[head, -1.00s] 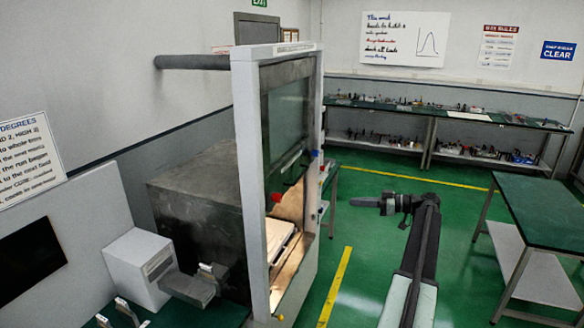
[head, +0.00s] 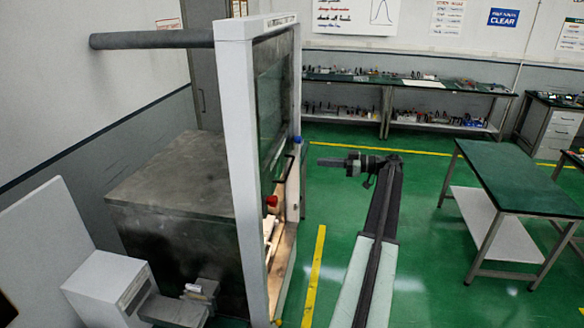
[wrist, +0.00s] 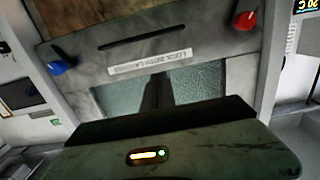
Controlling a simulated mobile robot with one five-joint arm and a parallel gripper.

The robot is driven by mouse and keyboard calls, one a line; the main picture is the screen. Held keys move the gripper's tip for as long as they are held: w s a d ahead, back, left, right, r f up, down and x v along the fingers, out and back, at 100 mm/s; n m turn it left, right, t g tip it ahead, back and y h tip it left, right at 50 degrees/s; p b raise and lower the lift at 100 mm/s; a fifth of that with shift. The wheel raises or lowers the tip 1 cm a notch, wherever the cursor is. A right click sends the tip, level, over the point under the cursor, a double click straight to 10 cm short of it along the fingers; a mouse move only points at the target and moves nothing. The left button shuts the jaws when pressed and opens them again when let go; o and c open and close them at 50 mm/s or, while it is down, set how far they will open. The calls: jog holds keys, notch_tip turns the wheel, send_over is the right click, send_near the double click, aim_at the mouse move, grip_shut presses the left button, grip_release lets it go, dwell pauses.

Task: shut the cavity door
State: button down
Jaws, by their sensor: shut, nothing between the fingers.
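The cavity door (head: 270,115) is a grey panel with a greenish glass window, held in a tall pale frame. It is raised, with the lit cavity opening below it. A red knob (head: 271,200) and a blue knob (head: 297,139) are near its lower edge. A dark bar handle (head: 283,167) is between them. The door face also shows upside down in the wrist view (wrist: 225,42), with the red knob (wrist: 245,20) and the blue knob (wrist: 58,67). My gripper (head: 322,162) is shut and empty, apart from the door to its right, pointing left towards it.
A green-topped table (head: 515,176) stands at the right. A long bench (head: 400,85) with small items runs along the back wall. Green floor with a yellow line (head: 315,270) lies between the frame and my arm. A grey box (head: 165,195) is behind the frame.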

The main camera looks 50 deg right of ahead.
jog(key=w+a+f+b, duration=0.4)
jog(key=w+a, duration=0.1)
jog(key=w, duration=0.4)
jog(key=shift+a+f, duration=0.25)
jog(key=shift+a, duration=0.1)
